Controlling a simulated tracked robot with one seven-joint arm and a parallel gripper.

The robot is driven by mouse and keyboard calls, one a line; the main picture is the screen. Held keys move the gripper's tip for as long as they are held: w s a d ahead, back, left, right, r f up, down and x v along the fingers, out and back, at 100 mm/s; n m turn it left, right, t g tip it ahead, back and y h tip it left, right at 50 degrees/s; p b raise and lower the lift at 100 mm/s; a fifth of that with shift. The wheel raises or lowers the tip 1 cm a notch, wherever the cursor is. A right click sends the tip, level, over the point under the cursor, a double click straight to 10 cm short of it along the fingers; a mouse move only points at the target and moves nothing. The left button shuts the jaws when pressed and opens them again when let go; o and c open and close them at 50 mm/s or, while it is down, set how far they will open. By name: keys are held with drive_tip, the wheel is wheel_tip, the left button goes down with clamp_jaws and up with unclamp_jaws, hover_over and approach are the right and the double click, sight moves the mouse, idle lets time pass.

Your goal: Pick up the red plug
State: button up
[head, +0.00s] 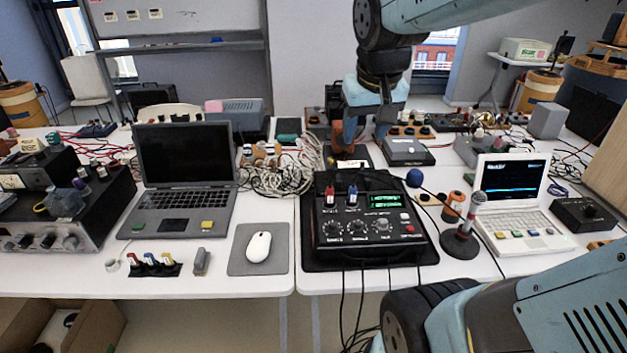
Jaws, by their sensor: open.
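A red plug (330,195) stands upright at the top left of a black test box (325,245), beside a blue plug (352,194). Another plug with a red part (134,261) sits in a small black holder (150,270) at the front of the left table, in a row with blue and yellow ones. My gripper (360,146) is open and points down behind the black test box, beyond the red plug and apart from it. Its fingers partly hide the things behind them. No plug shows between them.
An open laptop (185,165), a mouse (259,246) on a grey pad and a cable heap (280,178) lie left of the box. A microphone (463,235) and white laptop (515,215) stand right. The two tables meet at a seam left of the box.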

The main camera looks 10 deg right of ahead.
drive_tip(key=w+f+g, duration=0.2)
drive_tip(key=w+f, duration=0.3)
drive_tip(key=w, duration=0.5)
drive_tip(key=m+g, duration=0.2)
hover_over(330, 187)
wheel_tip(330, 187, down, 11)
drive_tip(key=shift+y, duration=0.4)
wheel_tip(330, 187, down, 13)
drive_tip(key=shift+s+f, duration=0.1)
clamp_jaws()
